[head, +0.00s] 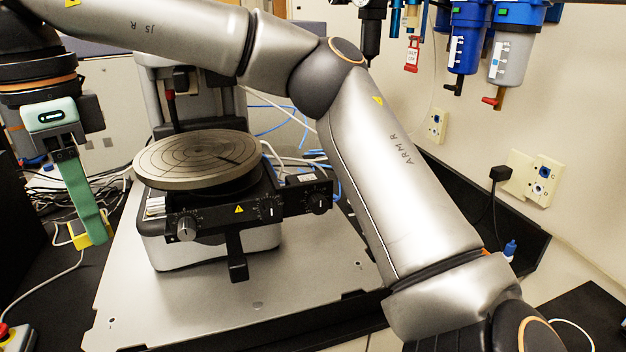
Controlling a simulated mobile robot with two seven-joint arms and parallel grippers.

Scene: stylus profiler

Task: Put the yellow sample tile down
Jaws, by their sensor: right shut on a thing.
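My right arm comes in from the lower right and reaches across to the left side of the head view. My right gripper (95,236) hangs there with its green fingers pointing down. It is shut on the yellow sample tile (80,240), which shows at the fingertips and is partly hidden by a finger. The tile appears over the dark area left of the profiler's grey base plate; its height above that surface is hard to tell. The round grey profiler stage (190,168) with engraved rings is to its right and looks empty. My left gripper is not in view.
The profiler's control bar with knobs (250,207) juts out below the stage. The metal base plate (240,305) is bare in front. Cables lie behind and at left. A red button box (14,340) is at lower left. Blue filters (467,38) hang at upper right.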

